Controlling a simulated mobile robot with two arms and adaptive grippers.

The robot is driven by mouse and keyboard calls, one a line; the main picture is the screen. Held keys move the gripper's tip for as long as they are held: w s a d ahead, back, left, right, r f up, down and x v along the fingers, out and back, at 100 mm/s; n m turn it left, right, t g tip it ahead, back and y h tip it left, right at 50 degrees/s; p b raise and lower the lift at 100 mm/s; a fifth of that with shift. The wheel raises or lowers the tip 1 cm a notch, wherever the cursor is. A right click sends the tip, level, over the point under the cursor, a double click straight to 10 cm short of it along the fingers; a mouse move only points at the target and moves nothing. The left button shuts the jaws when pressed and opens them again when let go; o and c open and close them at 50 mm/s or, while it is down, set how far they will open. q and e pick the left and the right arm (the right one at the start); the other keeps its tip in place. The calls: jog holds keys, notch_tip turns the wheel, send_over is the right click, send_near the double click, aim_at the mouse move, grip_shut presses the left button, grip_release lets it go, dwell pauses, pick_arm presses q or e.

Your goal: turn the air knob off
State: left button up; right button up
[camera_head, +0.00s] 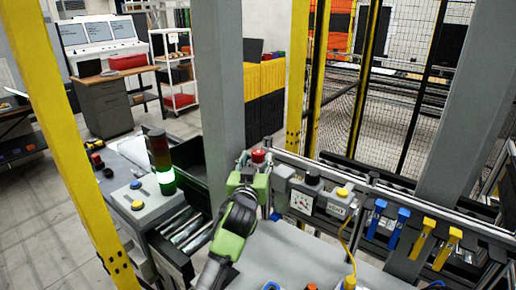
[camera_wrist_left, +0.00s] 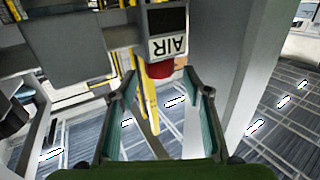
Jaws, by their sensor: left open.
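The air knob is red and shows in the head view (camera_head: 258,156) at the left end of the grey rail, just beyond my left gripper (camera_head: 252,172). In the left wrist view the red knob (camera_wrist_left: 160,70) sits against a grey block with a white AIR label (camera_wrist_left: 167,46), which appears upside down. My left gripper (camera_wrist_left: 155,84) is open there, with one finger to each side of the knob. I cannot tell whether either finger touches it. The knob's turn position is not readable. My right gripper is not in view.
Right of the knob, the rail holds a gauge box (camera_head: 303,199), a yellow-topped unit (camera_head: 341,202) and several blue and yellow clamps. A signal tower (camera_head: 161,162) stands left of my arm. A grey post (camera_head: 217,90) rises close behind, and a yellow post (camera_head: 75,140) stands at left.

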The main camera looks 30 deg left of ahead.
aim_at(257, 156)
pick_arm(q)
jog(key=shift+p+x, duration=0.5)
jog(key=shift+x, duration=1.55)
jog(key=c, duration=1.1)
